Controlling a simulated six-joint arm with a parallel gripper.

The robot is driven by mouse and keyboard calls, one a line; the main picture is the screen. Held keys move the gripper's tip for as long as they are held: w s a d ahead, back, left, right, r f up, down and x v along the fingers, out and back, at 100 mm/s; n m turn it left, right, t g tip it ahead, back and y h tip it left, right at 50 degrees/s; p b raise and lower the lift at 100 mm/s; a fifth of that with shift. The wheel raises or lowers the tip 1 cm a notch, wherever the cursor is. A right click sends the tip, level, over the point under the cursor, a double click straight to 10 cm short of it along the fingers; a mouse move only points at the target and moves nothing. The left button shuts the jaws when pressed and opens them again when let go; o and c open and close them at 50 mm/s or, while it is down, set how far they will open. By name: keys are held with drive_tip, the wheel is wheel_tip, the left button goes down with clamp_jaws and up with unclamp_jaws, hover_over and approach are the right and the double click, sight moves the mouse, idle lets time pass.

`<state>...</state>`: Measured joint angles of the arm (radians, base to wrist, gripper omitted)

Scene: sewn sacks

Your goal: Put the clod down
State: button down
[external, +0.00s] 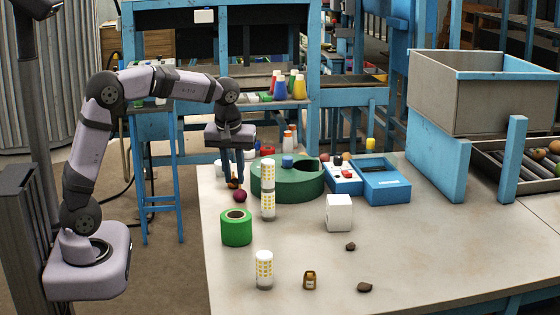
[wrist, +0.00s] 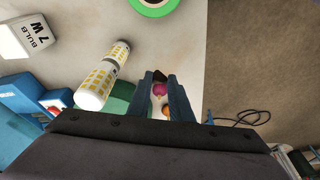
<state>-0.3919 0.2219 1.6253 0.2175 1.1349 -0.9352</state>
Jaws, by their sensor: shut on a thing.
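My gripper (external: 235,178) points down over the table's far left part, near the dark green round block. In the wrist view my gripper (wrist: 160,80) is shut on a small dark brown clod (wrist: 159,75) between its fingertips. In the external view the held clod is hard to make out. A purple ball (external: 240,195) is just below the fingertips; it also shows between the fingers in the wrist view (wrist: 159,90). Two similar dark lumps lie on the table, one right of centre (external: 350,246) and one near the front (external: 364,287).
Close by are a green ring-shaped roll (external: 236,228), stacked yellow-dotted white cylinders (external: 268,190) and the dark green round block (external: 300,178). A white box (external: 339,212) and blue trays (external: 386,181) stand farther right. The table's right front part is clear.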

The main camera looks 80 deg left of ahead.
drive_tip(key=w+d+r+m+t+h+p, duration=0.1)
drive_tip(key=w+d+r+m+p, duration=0.3)
drive_tip(key=w+d+m, duration=0.25)
wheel_tip(320, 180, up, 4)
drive_tip(key=m+t+h+p, duration=0.15)
drive_tip(key=m+p, duration=0.65)
drive_tip(key=p, duration=1)
hover_over(340, 199)
drive_tip(key=s, duration=0.1)
drive_tip(key=shift+r+g, duration=0.15)
drive_tip(key=shift+g, duration=0.1)
wheel_tip(340, 199, down, 5)
drive_tip(key=b, duration=0.3)
drive_tip(key=shift+f+p, duration=0.9)
drive_tip(key=shift+f, duration=1.65)
drive_tip(key=shift+f, duration=0.1)
